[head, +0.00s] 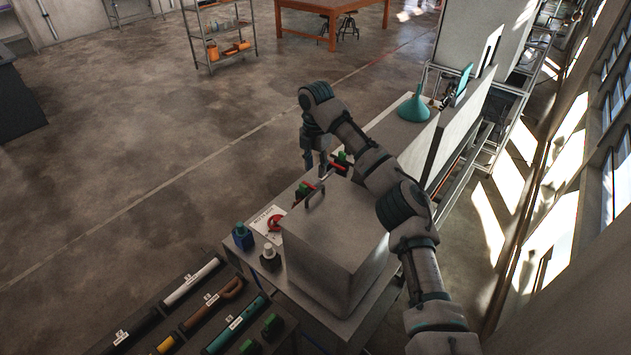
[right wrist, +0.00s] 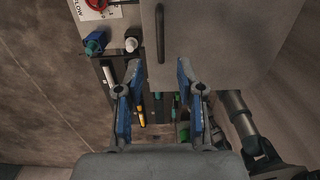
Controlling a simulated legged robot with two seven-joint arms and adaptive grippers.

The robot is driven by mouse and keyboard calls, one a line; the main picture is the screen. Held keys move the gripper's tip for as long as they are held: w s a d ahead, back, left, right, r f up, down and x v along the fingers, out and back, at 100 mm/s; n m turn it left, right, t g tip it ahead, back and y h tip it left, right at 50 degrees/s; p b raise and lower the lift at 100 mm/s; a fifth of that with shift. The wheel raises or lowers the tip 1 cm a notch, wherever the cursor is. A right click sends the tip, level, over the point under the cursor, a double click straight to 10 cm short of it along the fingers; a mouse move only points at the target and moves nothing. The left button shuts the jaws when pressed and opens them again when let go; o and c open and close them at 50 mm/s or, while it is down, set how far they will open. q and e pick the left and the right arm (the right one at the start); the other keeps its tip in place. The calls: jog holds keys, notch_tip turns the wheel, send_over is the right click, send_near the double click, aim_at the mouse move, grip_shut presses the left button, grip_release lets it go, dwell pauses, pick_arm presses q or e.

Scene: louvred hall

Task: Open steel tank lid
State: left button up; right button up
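The steel tank (head: 335,262) is a grey box on a bench, with its lid (head: 345,212) lying closed on top. A dark bar handle (head: 315,196) stands on the lid; it also shows in the right wrist view (right wrist: 160,34). My right gripper (head: 316,174) is beyond the handle in the head view, fingers pointing down. In the right wrist view my right gripper (right wrist: 157,68) has its blue fingers spread with nothing between them. The handle lies just ahead of the fingertips, apart from them. My left gripper is not in view.
A tool tray (head: 185,320) is in front. A teal funnel (head: 414,105) stands behind. Open floor lies left.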

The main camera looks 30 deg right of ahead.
aim_at(315, 191)
jog(key=shift+d+f, duration=0.25)
jog(key=shift+f, duration=0.25)
jog(key=shift+d+f, duration=0.25)
jog(key=shift+f, duration=0.2)
jog(key=f, duration=0.2)
jog(key=a+f, duration=0.1)
jog(key=f, duration=0.1)
jog(key=a+f, duration=0.1)
jog(key=f, duration=0.1)
jog(key=shift+f, duration=0.2)
jog(key=shift+r, duration=0.15)
jog(key=shift+d+f, duration=0.35)
jog(key=shift+d, duration=0.05)
jog(key=shift+d+f, duration=0.45)
jog(key=shift+f, duration=0.3)
jog(key=shift+a, duration=0.3)
jog(key=shift+a+r, duration=0.1)
jog(key=shift+a, duration=0.1)
jog(key=shift+c, duration=1.2)
jog(key=shift+a+r, duration=0.15)
jog(key=shift+a, duration=0.1)
grip_shut()
jog(key=shift+d, duration=0.15)
